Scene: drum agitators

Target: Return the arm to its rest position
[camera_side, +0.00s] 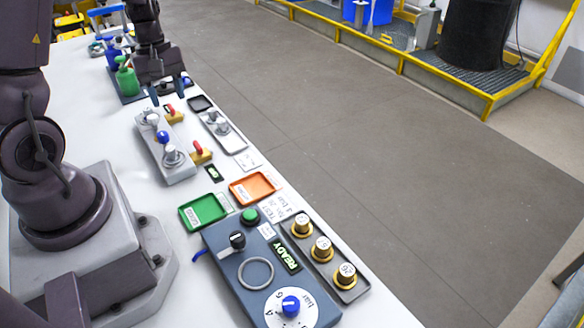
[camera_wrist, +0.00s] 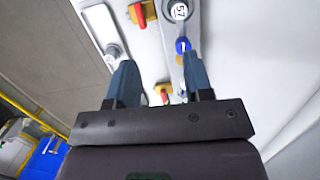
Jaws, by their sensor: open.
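My gripper (camera_side: 168,94) hangs over the far part of the white bench, fingers pointing down, beyond the grey valve block (camera_side: 168,155). In the wrist view my gripper (camera_wrist: 158,62) shows two blue-grey fingers spread apart with nothing between them. The block carries a blue knob (camera_side: 162,137) and several round silver parts. Red-handled yellow valves (camera_side: 201,153) stand along its right side. The rest of my arm stands at the left of the side view.
Nearer are a green tray (camera_side: 205,212), an orange tray (camera_side: 254,187), a control panel reading READY (camera_side: 286,257) and a rack of numbered weights (camera_side: 322,249).

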